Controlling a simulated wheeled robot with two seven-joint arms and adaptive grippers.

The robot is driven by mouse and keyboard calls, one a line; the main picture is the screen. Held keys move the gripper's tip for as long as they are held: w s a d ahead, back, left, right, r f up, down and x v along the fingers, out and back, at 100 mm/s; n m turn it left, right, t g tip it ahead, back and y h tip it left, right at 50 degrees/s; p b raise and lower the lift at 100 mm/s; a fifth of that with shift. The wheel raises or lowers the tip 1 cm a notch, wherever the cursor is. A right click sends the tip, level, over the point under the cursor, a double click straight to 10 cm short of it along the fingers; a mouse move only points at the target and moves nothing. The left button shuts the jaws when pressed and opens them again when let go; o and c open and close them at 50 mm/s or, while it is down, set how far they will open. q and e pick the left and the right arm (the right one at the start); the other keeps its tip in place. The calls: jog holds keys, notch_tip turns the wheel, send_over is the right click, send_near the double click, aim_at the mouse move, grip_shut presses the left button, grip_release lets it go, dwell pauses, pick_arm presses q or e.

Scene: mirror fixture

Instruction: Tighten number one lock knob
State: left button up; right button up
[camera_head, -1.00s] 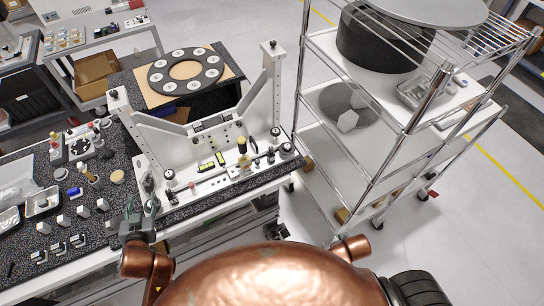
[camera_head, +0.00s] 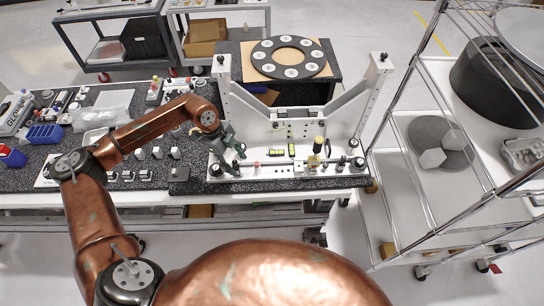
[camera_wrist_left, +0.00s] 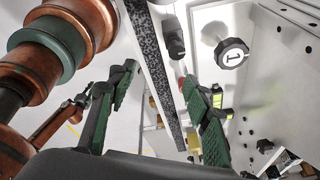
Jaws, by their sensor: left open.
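The mirror fixture (camera_head: 290,132) is a white frame with two slanted arms and a base rail on the bench. In the left wrist view, the number one lock knob (camera_wrist_left: 231,52) is a black, lobed knob with a white "1" face, to the right of my fingers. My left gripper (camera_wrist_left: 160,75) has two dark green fingers spread apart, with nothing between them, and is apart from the knob. In the head view my left gripper (camera_head: 236,153) is over the left end of the fixture base, close to a black knob (camera_head: 216,170). My right gripper is out of view.
A black ring plate (camera_head: 291,42) with white discs lies behind the fixture. A wire shelf rack (camera_head: 405,190) stands to the right. Small parts, trays and a blue bin (camera_head: 45,134) crowd the bench on the left. The bench's front edge is close below the fixture.

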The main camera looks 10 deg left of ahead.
aim_at(216, 167)
pick_arm(q)
jog(key=a+y, duration=0.1)
jog(key=a, duration=0.2)
jog(key=a+r+n+y, duration=0.1)
jog(key=a, duration=0.2)
jog(key=a+y, duration=0.1)
jog(key=a, duration=0.2)
jog(key=shift+w+r+n, duration=0.3)
jog(key=shift+w+n, duration=0.05)
jog(key=shift+n, duration=0.05)
jog(key=shift+a+f, duration=0.2)
jog(key=shift+f, duration=0.15)
notch_tip(216, 167, down, 7)
jog(key=shift+d+r+p, duration=0.1)
jog(key=shift+p, duration=0.6)
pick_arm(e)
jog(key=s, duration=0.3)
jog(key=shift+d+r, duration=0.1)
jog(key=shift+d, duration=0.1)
pick_arm(q)
jog(key=c, duration=1.1)
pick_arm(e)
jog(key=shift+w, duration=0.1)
